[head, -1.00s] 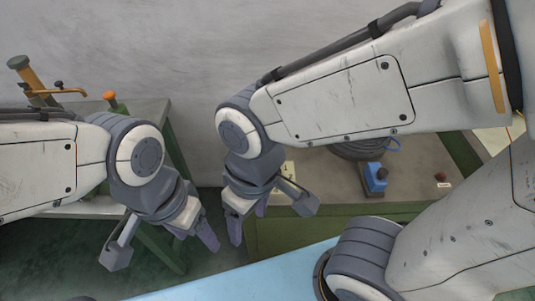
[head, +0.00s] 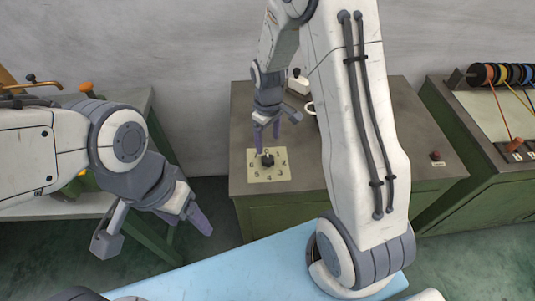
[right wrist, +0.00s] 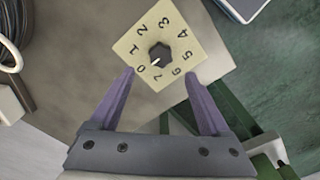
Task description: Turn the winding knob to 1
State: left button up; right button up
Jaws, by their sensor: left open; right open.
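The winding knob (head: 267,160) is a small dark knob on a pale square dial plate (head: 281,173) numbered 0 to 7, on top of the bench. The knob also shows in the right wrist view (right wrist: 160,54); its small white mark points to the side of 0 and 7, exactly which I cannot tell. The 1 (right wrist: 134,50) is left of the knob there. My right gripper (head: 267,143) is open and empty just behind and above the knob, its fingers apart from it. My left gripper (head: 197,218) is open and empty, away at left.
The dial sits near the front left corner of a grey-topped green bench (head: 415,150). A red button (head: 435,156) is at its right. Another bench with coloured spools (head: 500,73) stands further right. A light-blue surface (head: 220,268) lies in front. My right arm hides part of the bench.

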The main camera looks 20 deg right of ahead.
aim_at(268, 158)
notch_tip(268, 158, down, 8)
jog(key=shift+p, duration=0.55)
grip_shut()
jog(key=shift+m, duration=0.3)
jog(key=m, duration=0.3)
jog(key=shift+m+b, duration=0.3)
jog(key=shift+m, duration=2.3)
